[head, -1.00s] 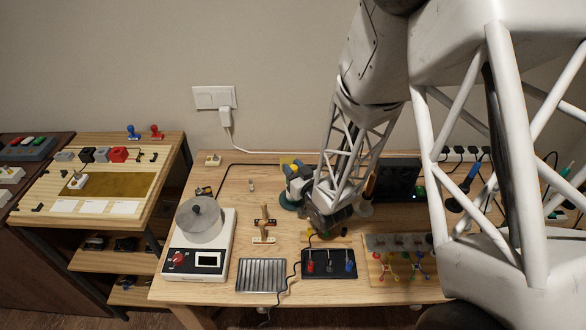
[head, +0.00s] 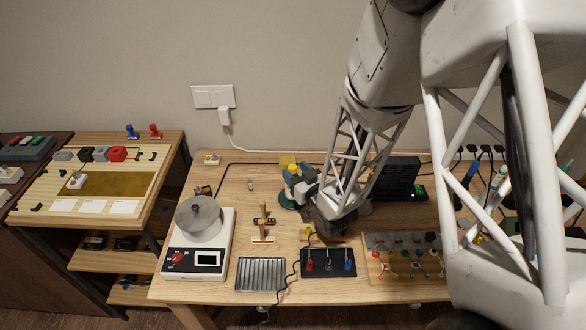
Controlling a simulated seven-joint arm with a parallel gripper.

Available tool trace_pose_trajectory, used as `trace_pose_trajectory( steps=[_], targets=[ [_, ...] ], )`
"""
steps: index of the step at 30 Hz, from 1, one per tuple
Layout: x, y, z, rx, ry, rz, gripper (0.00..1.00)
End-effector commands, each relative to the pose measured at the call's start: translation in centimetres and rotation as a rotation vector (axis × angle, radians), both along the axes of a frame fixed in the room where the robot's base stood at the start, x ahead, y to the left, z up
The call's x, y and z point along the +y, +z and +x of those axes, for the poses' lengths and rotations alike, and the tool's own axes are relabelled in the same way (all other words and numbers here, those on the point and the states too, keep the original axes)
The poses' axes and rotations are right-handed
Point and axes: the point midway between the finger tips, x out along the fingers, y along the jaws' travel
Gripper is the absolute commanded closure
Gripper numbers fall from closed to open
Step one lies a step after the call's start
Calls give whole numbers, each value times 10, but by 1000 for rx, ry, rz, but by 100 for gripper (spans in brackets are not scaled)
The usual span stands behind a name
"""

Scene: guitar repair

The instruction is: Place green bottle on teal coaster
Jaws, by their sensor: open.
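A small upright thing with a yellow top (head: 292,168) shows at the jaws, above the coaster. It may be the green bottle, but its body is mostly hidden by my gripper. I cannot tell whether its base touches the coaster.
A white scale with a round pot (head: 199,218) stands at the left. A wooden stand (head: 263,228), a ridged metal tray (head: 261,274) and a black switch panel (head: 328,264) lie in front. A dark box (head: 398,178) stands right of my arm.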

Motion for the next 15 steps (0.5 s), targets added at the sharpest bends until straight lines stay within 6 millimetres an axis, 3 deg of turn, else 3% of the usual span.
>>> trace_pose_trajectory(
  steps=[6, 15],
  targets=[
    [-15, 2, -23, -1, -1, 0, 46],
    [-14, 34, -22, -1, 0, 0, 46]
  ],
)
